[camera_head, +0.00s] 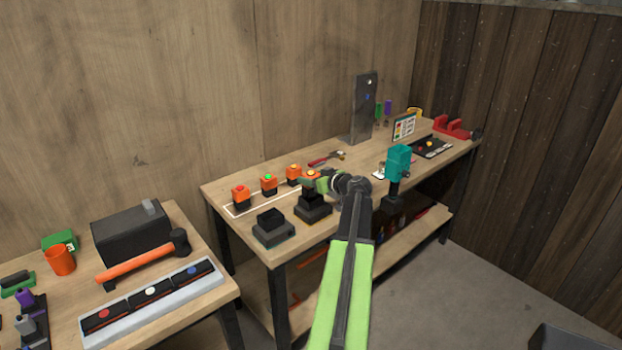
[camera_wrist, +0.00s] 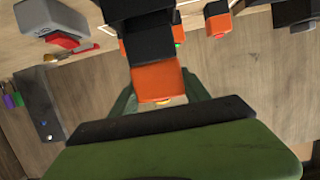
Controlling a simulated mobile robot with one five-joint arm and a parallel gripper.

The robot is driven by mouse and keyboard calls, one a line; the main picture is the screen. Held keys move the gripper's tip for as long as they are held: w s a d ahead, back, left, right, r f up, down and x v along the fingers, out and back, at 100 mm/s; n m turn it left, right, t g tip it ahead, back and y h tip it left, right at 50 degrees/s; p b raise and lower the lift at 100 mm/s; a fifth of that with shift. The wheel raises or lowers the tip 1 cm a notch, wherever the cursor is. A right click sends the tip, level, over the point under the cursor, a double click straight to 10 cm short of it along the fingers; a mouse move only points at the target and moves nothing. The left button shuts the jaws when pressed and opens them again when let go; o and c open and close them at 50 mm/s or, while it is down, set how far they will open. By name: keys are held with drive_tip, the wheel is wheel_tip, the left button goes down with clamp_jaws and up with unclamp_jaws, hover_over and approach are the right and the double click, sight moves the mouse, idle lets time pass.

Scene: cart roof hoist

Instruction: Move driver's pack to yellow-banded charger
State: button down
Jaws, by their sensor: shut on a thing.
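My gripper (camera_head: 318,183) is shut on an orange-capped pack (camera_wrist: 158,82) with a yellow dot and a dark body. In the head view the pack's cap (camera_head: 311,174) shows behind a green jaw. Its dark body is above or on a black charger (camera_head: 313,211); I cannot tell whether they touch. Another black charger (camera_head: 272,229) stands to the left. The teal driver (camera_head: 398,163) stands upright on a dark base to the right.
Orange blocks with red (camera_head: 241,194), green (camera_head: 269,183) and yellowish (camera_head: 293,173) tops stand in a white-outlined area behind the chargers. A side table (camera_head: 190,321) holds a hammer.

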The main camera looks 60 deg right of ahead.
drive_tip(key=shift+f+b, duration=2.2)
drive_tip(key=shift+f, duration=0.05)
drive_tip(key=shift+c, duration=2.2)
unclamp_jaws()
drive_tip(key=shift+r, duration=0.1)
drive_tip(key=shift+s, duration=0.1)
drive_tip(key=p+v, duration=0.5)
drive_tip(key=v, duration=1.2)
drive_tip(key=shift+s, duration=0.2)
